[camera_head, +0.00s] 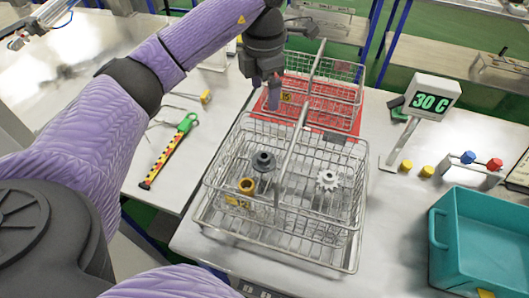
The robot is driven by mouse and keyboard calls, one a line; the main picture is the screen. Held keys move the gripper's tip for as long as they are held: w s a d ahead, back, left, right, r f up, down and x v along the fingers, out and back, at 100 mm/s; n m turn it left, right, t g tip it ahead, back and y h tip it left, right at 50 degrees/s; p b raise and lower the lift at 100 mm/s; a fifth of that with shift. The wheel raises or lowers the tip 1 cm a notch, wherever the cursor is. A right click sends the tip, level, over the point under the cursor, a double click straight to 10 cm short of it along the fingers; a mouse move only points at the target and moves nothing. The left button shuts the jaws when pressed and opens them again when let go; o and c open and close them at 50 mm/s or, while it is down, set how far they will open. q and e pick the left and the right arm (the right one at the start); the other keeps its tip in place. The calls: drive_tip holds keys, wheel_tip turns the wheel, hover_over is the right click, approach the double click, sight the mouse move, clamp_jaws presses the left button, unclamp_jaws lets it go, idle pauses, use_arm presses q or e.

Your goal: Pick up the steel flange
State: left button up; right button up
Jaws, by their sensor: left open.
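A dark grey part with a wide round base and a raised collar (264,161), which looks like the steel flange, lies in the left compartment of the near wire basket (283,251). A brass ring (246,186) lies in front of it, and a pale toothed gear (327,180) is in the right compartment. My left gripper (272,101) is open above the left part of the far wire basket, beyond the flange and apart from it. Its fingertips are partly hard to make out. My right gripper is out of view.
The far basket stands on a red mat (352,125). Raised wire handles (291,150) cross the baskets. A teal bin (480,240), a 30 C display (431,98) and yellow knobs (406,165) stand right. A green-handled striped tool (168,151) lies on the left table.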

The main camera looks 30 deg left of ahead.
use_arm(q)
wheel_tip(320, 180, down, 3)
drive_tip(key=s+b, duration=0.1)
drive_tip(key=b, duration=0.7)
hover_over(264, 155)
wheel_tip(264, 155, down, 6)
wheel_tip(264, 155, down, 10)
drive_tip(key=shift+b, duration=0.75)
clamp_jaws()
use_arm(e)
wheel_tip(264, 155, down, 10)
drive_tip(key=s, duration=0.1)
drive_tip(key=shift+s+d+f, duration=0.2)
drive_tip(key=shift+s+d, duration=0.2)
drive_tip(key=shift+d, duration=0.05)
